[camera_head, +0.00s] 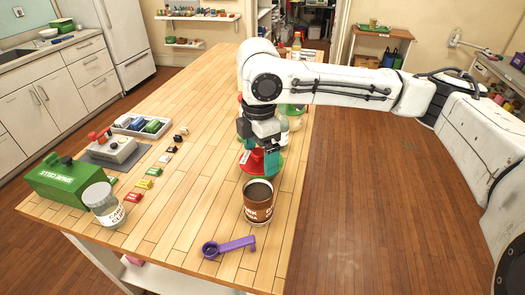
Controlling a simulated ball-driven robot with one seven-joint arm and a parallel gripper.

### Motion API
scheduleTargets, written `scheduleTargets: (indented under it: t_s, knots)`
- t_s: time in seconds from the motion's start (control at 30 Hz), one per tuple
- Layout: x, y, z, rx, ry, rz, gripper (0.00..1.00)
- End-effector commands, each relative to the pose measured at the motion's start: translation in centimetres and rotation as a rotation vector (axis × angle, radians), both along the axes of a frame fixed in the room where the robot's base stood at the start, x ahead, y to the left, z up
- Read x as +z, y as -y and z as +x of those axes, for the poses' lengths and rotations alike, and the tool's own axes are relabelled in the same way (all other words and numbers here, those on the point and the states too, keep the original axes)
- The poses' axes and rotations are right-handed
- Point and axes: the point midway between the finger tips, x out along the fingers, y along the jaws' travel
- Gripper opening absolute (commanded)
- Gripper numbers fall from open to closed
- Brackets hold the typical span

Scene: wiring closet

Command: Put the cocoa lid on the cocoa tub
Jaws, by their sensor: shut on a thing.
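The cocoa tub (258,205) is a brown cylinder with white lettering. It stands upright and open near the right edge of the wooden table, with dark cocoa showing inside. My gripper (262,157) points down just behind the tub, with teal fingers. It is shut on a red piece (254,163) that looks like the cocoa lid, with a green rim showing beneath or behind it. The fingers partly hide this piece, and I cannot tell its exact tilt or height. The held piece is apart from the tub's mouth.
A purple scoop (229,246) lies in front of the tub. A white-lidded canister (103,204) and green box (70,182) stand at the left, near several coloured packets (145,184). A tray (142,125) lies farther back. Bottles stand behind my arm. The table's middle is clear.

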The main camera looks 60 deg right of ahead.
Motion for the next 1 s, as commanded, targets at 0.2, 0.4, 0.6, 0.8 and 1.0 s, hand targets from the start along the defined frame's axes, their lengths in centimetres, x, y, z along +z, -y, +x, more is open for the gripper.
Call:
scheduleTargets:
  t_s: [0.2, 0.4, 0.6, 0.8, 1.0]
  knots:
    - [-0.9, 0.0, 0.0, 0.0, 0.0, 0.001, 0.52]
    - [-3.1, 0.0, 0.0, 0.0, 0.0, 0.002, 0.52]
    - [-5.2, 0.0, 0.0, -0.001, 0.0, 0.001, 0.52]
    - [-6.9, 0.0, 0.0, -0.001, 0.0, 0.0, 0.52]
    - [-7.7, 0.0, 0.0, 0.0, 0.0, 0.0, 0.52]
